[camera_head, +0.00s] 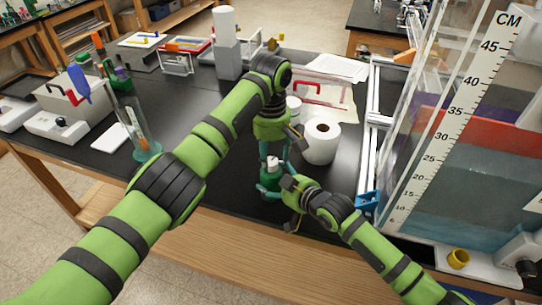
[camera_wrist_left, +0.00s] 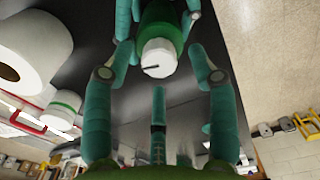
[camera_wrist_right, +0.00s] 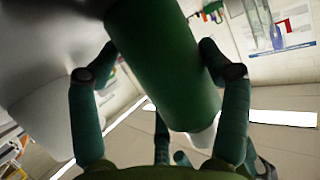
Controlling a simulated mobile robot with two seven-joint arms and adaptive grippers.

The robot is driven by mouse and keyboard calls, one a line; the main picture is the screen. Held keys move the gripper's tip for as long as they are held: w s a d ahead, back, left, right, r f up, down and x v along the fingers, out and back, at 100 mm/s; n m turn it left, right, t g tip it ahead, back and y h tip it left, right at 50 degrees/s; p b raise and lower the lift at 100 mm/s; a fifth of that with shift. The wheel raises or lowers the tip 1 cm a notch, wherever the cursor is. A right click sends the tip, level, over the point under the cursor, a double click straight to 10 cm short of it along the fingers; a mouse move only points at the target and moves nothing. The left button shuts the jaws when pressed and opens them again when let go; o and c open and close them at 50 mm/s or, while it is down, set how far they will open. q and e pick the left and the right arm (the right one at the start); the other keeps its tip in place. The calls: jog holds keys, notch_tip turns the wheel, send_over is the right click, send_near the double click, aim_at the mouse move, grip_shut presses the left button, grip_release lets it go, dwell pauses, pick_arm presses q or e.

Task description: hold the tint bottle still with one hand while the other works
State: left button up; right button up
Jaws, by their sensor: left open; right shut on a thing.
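The tint bottle (camera_head: 272,180) is green with a white cap and stands upright near the table's front edge. My right gripper (camera_head: 268,190) is shut on its body from the front right. In the right wrist view the green bottle (camera_wrist_right: 160,65) fills the space between the fingers. My left gripper (camera_head: 274,158) is open, just above the bottle, pointing down. In the left wrist view the white cap (camera_wrist_left: 157,56) lies between the spread left fingers, with a gap visible on each side. Part of the bottle is hidden by the fingers in the head view.
A white paper roll (camera_head: 321,140) stands close to the right of the bottle, with a small white jar (camera_head: 293,106) behind it. A clear tank with a CM scale (camera_head: 455,125) stands at the right. A glass cylinder (camera_head: 141,132) stands at the left. The dark table is clear left of the bottle.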

pick_arm(q)
jog(key=shift+f, duration=0.5)
jog(key=c, duration=1.2)
